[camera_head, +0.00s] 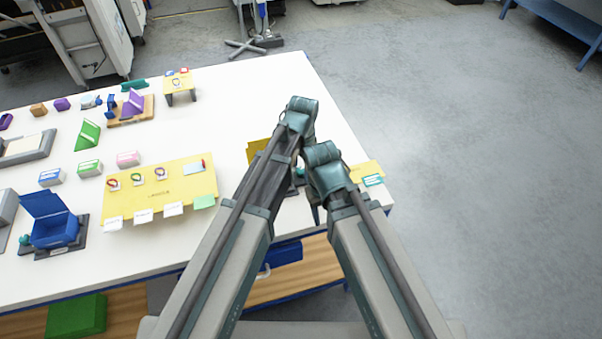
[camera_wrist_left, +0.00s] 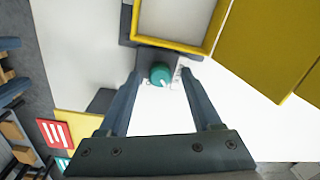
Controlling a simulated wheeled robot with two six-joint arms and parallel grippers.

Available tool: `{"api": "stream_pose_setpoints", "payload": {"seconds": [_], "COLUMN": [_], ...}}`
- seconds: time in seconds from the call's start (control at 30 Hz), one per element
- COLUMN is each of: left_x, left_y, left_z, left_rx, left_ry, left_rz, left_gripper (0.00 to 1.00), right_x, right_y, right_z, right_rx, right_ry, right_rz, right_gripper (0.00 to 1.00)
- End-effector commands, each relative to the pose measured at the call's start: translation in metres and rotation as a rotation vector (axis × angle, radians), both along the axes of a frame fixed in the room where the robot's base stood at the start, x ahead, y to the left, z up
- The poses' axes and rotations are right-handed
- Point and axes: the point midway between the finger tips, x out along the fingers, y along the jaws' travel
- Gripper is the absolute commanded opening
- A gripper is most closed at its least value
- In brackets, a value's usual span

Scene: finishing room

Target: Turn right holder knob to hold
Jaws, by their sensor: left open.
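The round teal knob (camera_wrist_left: 160,74) with a pale pointer mark shows in the left wrist view, at the base of a yellow-framed holder (camera_wrist_left: 217,33). My left gripper (camera_wrist_left: 162,68) is open, with one finger on each side of the knob in that view. I cannot tell whether either finger touches it. In the head view part of the yellow holder (camera_head: 258,151) shows behind my left arm, and my arms cover most of the area around the knob. The fingers of my right gripper cannot be made out there.
A yellow board (camera_head: 160,193) with rings and cards lies on the white table (camera_head: 220,105). A blue box (camera_head: 53,225) stands at the left. A yellow board with a red label card (camera_wrist_left: 56,133) lies near the open gripper.

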Motion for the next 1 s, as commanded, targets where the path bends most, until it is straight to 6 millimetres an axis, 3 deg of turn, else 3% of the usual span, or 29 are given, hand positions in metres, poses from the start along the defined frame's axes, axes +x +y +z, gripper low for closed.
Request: {"api": "stream_pose_setpoints", "payload": {"seconds": [0.27,0.63,1.0], "left_x": [0.0001,0.0001,0.0000], "left_y": [0.0002,0.0001,0.0001], "left_z": [-0.0012,-0.0012,-0.0013], "left_rx": [0.000,0.000,0.000], "left_ry": [0.000,0.000,0.000], "left_rz": [0.000,0.000,-0.033], "left_gripper": [0.65,0.01,0.00], "right_x": [0.0000,0.0000,0.0000], "right_y": [0.0000,0.0000,0.0000], "right_z": [-0.0012,-0.0012,-0.0013], "right_rx": [0.000,0.000,0.000], "right_ry": [0.000,0.000,0.000], "right_rz": [0.000,0.000,0.000], "right_gripper": [0.50,0.50,0.50]}}
